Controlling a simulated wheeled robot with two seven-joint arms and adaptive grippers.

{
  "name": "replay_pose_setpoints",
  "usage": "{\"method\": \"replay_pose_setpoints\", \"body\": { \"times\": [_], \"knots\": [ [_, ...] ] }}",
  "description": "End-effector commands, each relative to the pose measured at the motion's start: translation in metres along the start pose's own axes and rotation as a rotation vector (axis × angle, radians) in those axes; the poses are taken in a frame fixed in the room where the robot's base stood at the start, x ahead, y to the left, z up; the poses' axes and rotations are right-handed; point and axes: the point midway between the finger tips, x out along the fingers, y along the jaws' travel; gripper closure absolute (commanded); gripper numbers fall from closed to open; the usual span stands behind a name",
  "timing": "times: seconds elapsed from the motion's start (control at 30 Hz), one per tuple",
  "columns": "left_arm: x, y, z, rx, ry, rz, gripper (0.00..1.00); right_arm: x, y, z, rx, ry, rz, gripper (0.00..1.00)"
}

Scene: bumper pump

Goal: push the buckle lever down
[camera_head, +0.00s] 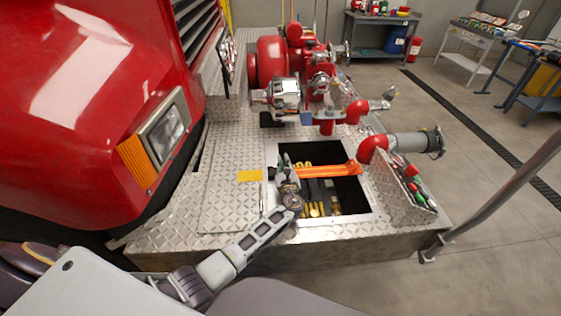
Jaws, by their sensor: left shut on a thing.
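My left gripper (287,172) is over the left side of a square opening in the diamond-plate bumper. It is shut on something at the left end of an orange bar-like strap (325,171). The strap reaches across the opening to its right edge. The buckle lever cannot be made out apart from this orange piece, and my gripper and wrist hide the strap's left end. My right gripper is not in view.
The metal-rimmed opening (348,219) holds yellow and dark items (316,208). A red pump (318,84) with pipes stands behind it. A panel with colored knobs (414,190) is to the right.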

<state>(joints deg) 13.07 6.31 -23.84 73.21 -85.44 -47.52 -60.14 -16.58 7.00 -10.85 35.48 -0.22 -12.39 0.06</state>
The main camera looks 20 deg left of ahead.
Motion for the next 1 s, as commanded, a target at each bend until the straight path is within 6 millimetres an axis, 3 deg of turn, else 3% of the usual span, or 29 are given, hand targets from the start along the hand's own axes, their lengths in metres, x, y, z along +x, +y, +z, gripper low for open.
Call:
{"method": "replay_pose_setpoints", "body": {
  "times": [0.03, 0.5, 0.83, 0.87, 0.97, 1.0],
  "knots": [
    [-0.001, -0.01, -0.002, 0.02, 0.001, -0.018, 1.0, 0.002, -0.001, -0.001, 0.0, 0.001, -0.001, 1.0],
    [-0.002, -0.012, -0.015, 0.035, 0.006, -0.015, 1.0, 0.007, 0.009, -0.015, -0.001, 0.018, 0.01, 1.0],
    [-0.003, -0.012, -0.016, 0.033, 0.008, -0.014, 1.0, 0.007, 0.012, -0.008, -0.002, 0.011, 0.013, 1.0],
    [-0.003, -0.012, -0.016, 0.033, 0.008, -0.014, 0.8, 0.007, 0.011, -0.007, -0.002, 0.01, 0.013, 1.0],
    [-0.003, -0.011, -0.016, 0.035, 0.007, -0.014, 0.67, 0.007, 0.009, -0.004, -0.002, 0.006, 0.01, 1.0],
    [-0.003, -0.011, -0.016, 0.036, 0.007, -0.013, 0.67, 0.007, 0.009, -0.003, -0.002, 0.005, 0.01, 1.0]
  ]
}}
